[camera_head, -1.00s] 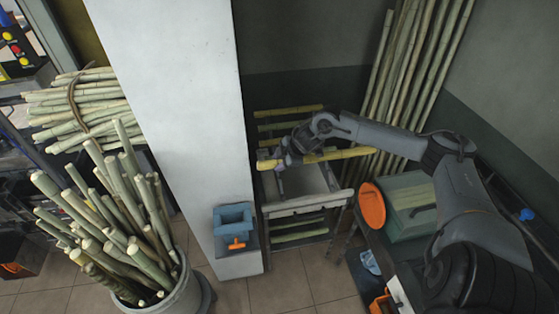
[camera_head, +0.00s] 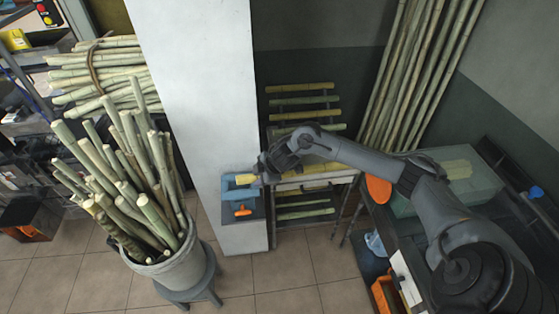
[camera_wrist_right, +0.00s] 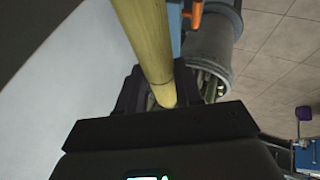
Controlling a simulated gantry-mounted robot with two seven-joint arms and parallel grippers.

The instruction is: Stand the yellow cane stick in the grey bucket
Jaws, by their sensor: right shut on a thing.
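My right gripper (camera_head: 268,172) is shut on the yellow cane stick (camera_head: 244,180), whose pale end sticks out to its left in the head view, beside the white pillar. In the right wrist view the stick (camera_wrist_right: 147,45) runs from the top edge down between the fingers. The grey bucket (camera_head: 172,270) stands lower left on a dark stool, full of upright green canes. It also shows in the right wrist view (camera_wrist_right: 214,42), beyond and to the right of the stick. The stick is held well apart from the bucket. My left gripper is out of view.
The white pillar (camera_head: 195,100) rises between the bucket and my right arm. A blue holder with an orange-handled tool (camera_head: 242,210) sits at its foot. A rack with several canes (camera_head: 303,100) stands behind the gripper. Tiled floor (camera_head: 255,285) is open in front.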

